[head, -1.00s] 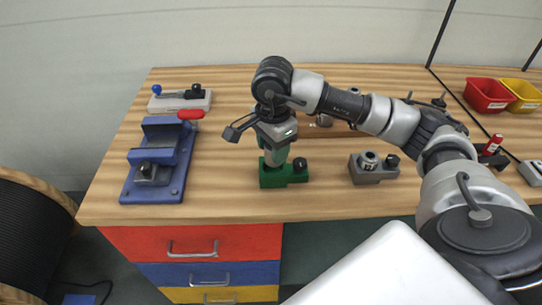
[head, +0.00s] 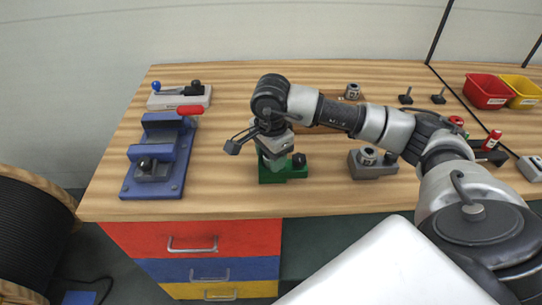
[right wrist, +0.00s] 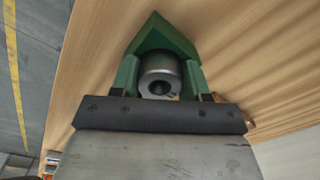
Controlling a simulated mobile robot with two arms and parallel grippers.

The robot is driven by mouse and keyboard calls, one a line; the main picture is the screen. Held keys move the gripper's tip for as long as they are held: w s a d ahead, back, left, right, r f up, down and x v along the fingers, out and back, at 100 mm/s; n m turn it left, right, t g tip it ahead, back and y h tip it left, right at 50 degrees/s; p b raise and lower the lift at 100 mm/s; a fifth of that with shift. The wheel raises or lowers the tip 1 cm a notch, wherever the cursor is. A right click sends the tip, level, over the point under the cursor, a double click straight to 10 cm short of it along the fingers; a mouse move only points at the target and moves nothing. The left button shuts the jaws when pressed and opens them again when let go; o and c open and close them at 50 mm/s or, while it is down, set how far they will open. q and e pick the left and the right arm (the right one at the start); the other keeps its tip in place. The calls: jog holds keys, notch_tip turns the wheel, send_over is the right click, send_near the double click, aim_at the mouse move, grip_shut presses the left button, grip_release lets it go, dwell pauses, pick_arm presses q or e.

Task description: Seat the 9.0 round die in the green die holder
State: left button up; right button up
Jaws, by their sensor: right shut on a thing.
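The green die holder (head: 285,175) stands near the front edge of the bench, with a black knob on its right side. My right gripper (head: 273,161) points down right over the holder's left part. In the right wrist view a steel round die (right wrist: 158,70) with a central bore sits between the fingers, and my right gripper (right wrist: 160,92) is shut on it. The green holder (right wrist: 162,35) lies directly behind the die there. Whether the die is fully down in its seat I cannot tell. In the head view the die is hidden by the gripper. My left gripper is not in view.
A grey holder (head: 373,166) with a metal ring stands to the right. A blue vise (head: 158,160) and a grey toggle fixture (head: 180,98) stand left. Red (head: 487,92) and yellow (head: 524,92) bins are at the back right. Bench between vise and green holder is clear.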

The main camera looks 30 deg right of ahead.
jog(key=shift+s+a+f, duration=0.1)
jog(key=shift+s+f, duration=0.15)
jog(key=shift+f, duration=0.4)
jog(key=o, duration=1)
jog(key=shift+o, duration=1.3)
jog(key=shift+w+a+f, duration=0.1)
jog(key=shift+f, duration=0.05)
jog(key=shift+r, duration=0.35)
notch_tip(320, 180, up, 13)
jog(key=shift+w+d, duration=0.15)
jog(key=shift+d, duration=0.05)
